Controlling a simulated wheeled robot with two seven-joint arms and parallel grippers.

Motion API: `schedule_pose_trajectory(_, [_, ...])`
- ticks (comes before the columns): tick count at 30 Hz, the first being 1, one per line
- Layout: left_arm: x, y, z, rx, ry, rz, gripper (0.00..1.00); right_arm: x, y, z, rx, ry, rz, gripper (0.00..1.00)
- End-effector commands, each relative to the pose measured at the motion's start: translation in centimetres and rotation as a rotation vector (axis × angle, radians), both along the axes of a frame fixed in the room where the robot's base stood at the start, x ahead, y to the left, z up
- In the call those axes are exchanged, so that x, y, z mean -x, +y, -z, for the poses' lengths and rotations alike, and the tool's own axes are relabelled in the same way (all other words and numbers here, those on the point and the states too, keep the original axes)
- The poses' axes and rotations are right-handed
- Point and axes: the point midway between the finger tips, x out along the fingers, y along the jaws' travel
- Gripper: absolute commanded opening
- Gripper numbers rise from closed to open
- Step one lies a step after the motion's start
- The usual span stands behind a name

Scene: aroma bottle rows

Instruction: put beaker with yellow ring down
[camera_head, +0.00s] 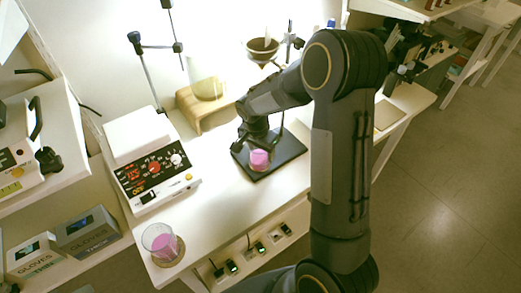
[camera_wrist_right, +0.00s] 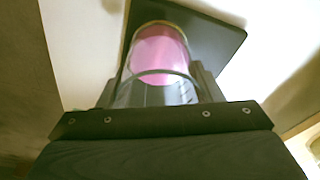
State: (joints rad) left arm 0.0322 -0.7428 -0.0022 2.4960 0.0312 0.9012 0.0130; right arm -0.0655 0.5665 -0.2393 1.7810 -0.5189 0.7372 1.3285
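A clear beaker (camera_head: 258,160) with pink contents is at the black square mat (camera_head: 283,161) on the bench. In the right wrist view the beaker (camera_wrist_right: 162,58) has a faint yellowish edge at its far end. My right gripper (camera_head: 259,142) is around it; in the wrist view its fingers (camera_wrist_right: 158,88) lie against both sides of the glass. I cannot tell whether the beaker touches the mat (camera_wrist_right: 222,43) or hangs just above it. A second beaker (camera_head: 160,243) with pink contents stands on a round tan coaster at the front left. My left gripper is not in view.
A white instrument with dials (camera_head: 152,165) stands left of the mat. A wooden stand (camera_head: 206,105) with a round flask and a bowl (camera_head: 262,49) on a support are behind. Glove boxes (camera_head: 86,232) are at the left. Bench between coaster and mat is clear.

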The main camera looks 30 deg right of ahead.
Motion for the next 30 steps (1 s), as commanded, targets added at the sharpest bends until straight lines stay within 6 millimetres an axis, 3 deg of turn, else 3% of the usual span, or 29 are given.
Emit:
schedule_pose_trajectory(1, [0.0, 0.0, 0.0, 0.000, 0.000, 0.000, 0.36, 0.0, 0.0, 0.0, 0.000, 0.000, 0.000, 0.65])
schedule_pose_trajectory(5, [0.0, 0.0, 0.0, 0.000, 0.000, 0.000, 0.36, 0.0, 0.0, 0.0, 0.000, 0.000, 0.000, 0.81])
schedule_pose_trajectory(16, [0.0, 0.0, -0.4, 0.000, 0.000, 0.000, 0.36, 0.0, 0.0, -0.7, 0.000, -0.002, 0.000, 0.81])
schedule_pose_trajectory(24, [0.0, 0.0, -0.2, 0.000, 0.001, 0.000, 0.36, 0.2, 0.6, -5.1, 0.000, -0.007, -0.001, 0.81])
schedule_pose_trajectory(30, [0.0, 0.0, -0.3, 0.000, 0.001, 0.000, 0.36, 0.4, 0.9, -7.3, 0.000, -0.002, 0.000, 0.81])
